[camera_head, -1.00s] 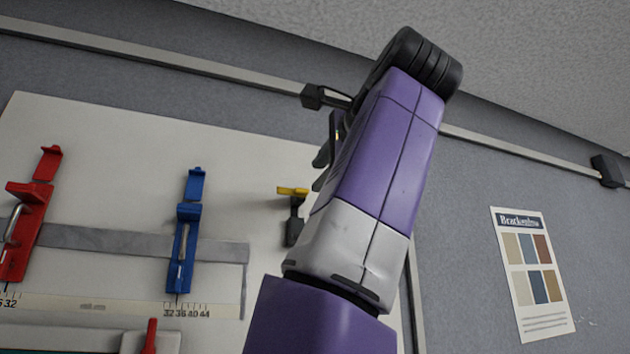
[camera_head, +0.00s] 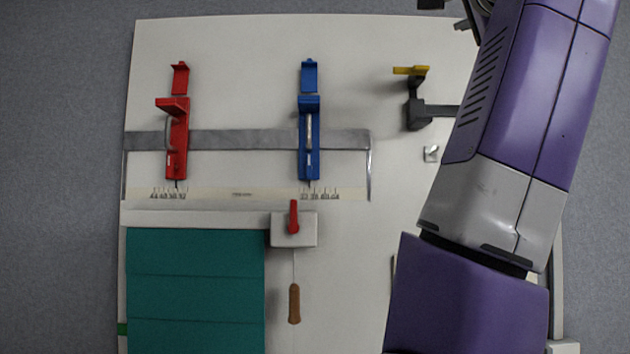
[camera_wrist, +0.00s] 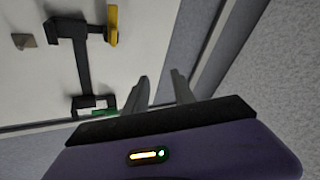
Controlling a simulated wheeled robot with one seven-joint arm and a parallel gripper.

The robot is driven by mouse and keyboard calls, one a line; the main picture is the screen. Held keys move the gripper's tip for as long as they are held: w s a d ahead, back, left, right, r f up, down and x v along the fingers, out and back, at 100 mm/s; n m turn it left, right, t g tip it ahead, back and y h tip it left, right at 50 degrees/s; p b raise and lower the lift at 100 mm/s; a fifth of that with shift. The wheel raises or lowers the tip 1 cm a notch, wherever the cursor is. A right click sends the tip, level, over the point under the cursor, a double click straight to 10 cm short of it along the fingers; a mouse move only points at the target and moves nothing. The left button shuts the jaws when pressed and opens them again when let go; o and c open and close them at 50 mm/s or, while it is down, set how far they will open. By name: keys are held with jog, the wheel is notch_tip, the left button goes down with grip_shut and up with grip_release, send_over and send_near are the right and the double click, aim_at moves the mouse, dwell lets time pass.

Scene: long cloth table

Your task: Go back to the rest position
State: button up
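My gripper (camera_wrist: 158,92) shows in the wrist view with its two grey fingers apart and nothing between them. In the head view my purple and grey arm crosses the right side, and the gripper end is cut off at the top edge. In the wrist view the fingers are over the edge of the pale board (camera_wrist: 40,80), to the right of a dark clamp-like fixture with a yellow handle (camera_wrist: 112,25).
The white board (camera_head: 225,60) carries a red clamp (camera_head: 177,130), a blue clamp (camera_head: 308,130) on a metal rail, scales, a white block with a red lever (camera_head: 293,218) and a teal panel (camera_head: 195,295). Grey cloth (camera_head: 60,150) lies left of the board.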

jog(key=w+a+f+n+t+y, duration=0.1)
jog(key=a+f+n, duration=0.15)
jog(key=f, duration=0.95)
jog(key=w+a+f+n+t+b, duration=0.15)
jog(key=f+n, duration=0.25)
jog(key=f, duration=0.7)
jog(key=w+a+f+n+y, duration=0.15)
jog(key=f+n, duration=0.25)
jog(key=f, duration=0.8)
jog(key=s+f+n+y, duration=0.1)
jog(key=s+f+n, duration=0.15)
jog(key=f, duration=0.55)
jog(key=s+f+n+g+y, duration=0.1)
jog(key=s+f, duration=0.3)
jog(key=f, duration=0.4)
jog(key=s+f+n+y, duration=0.15)
jog(key=s+f, duration=0.25)
jog(key=f, duration=0.4)
jog(key=s+d+f+g+h+b, duration=0.1)
jog(key=s+f+g, duration=0.3)
jog(key=s+f, duration=1)
jog(key=s+d+f+g+h+b, duration=0.1)
jog(key=s+f+g, duration=0.4)
jog(key=s+f, duration=0.9)
jog(key=s+d, duration=0.1)
jog(key=s, duration=0.7)
jog(key=shift+s+d, duration=0.2)
jog(key=shift+d, duration=0.1)
jog(key=shift+g, duration=0.25)
